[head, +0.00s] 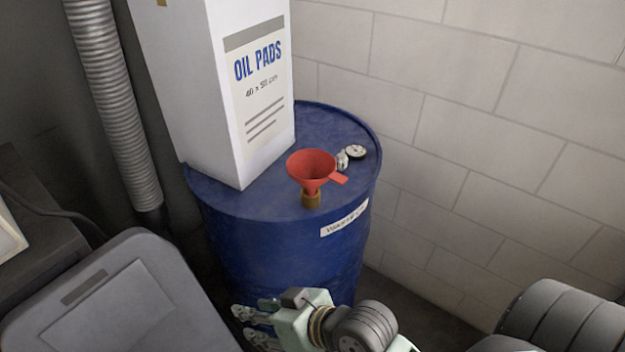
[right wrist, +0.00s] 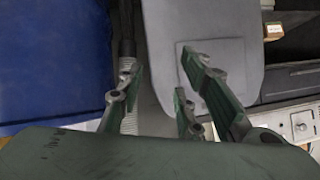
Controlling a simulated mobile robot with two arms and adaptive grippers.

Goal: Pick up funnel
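A red funnel (head: 311,164) stands upright with its spout in a brass-brown fitting (head: 311,200) on top of a blue drum (head: 265,204). Its tab handle points right. My right gripper (head: 243,325) is low in front of the drum in the head view, well below the funnel, with its fingers pointing left. In the right wrist view the right gripper (right wrist: 160,80) has its fingers apart with nothing between them. The funnel does not show in that view. My left gripper is not in view.
A tall white "OIL PADS" box (head: 185,90) stands on the drum left of the funnel. A small gauge (head: 355,152) lies close behind the funnel at right. A grey lidded bin (head: 110,300) is at lower left. A block wall (head: 450,140) is behind the drum.

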